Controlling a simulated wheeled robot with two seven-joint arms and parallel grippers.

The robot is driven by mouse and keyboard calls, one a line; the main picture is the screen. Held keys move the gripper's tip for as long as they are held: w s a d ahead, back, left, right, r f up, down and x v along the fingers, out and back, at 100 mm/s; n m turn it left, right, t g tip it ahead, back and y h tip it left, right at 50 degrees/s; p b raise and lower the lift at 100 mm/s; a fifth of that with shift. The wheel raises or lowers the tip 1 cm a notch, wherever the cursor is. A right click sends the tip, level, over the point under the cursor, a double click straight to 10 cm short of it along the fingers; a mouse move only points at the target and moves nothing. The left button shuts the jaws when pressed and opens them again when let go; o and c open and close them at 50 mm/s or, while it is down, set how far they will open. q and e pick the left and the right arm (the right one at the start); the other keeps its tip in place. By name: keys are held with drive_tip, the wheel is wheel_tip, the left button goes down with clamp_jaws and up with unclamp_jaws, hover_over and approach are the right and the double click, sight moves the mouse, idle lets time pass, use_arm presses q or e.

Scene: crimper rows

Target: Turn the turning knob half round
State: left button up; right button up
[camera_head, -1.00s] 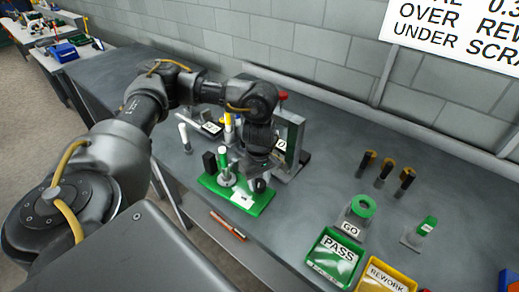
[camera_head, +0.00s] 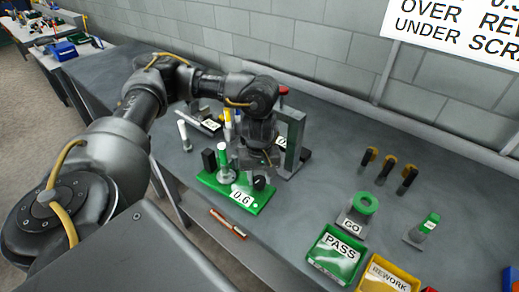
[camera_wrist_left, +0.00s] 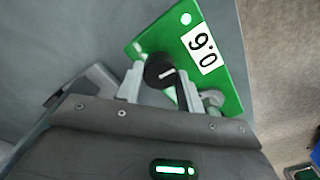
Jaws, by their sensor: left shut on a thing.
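The black round turning knob (camera_head: 259,183) sits on the green base plate (camera_head: 210,183), near its right end. In the left wrist view the knob (camera_wrist_left: 160,70) has a white pointer line on its top. My left gripper (camera_head: 262,170) points down over the knob. In the left wrist view its fingers (camera_wrist_left: 160,82) lie on both sides of the knob, shut on it. The label (camera_head: 242,198) on the base plate reads 0.6. A green-topped post (camera_head: 223,155) and a black block (camera_head: 209,161) stand on the same plate. My right gripper is not in view.
A grey upright stand (camera_head: 292,135) is close behind my left gripper. To the right are a green ring on the GO stand (camera_head: 362,207), a PASS bin (camera_head: 335,255) and a REWORK bin (camera_head: 385,278). Several black and yellow tools (camera_head: 387,163) stand farther back.

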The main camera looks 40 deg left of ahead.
sight(259, 179)
use_arm(q)
drive_tip(key=o, duration=1)
wheel_tip(259, 179, up, 11)
drive_tip(key=shift+f, duration=0.1)
idle(0.3)
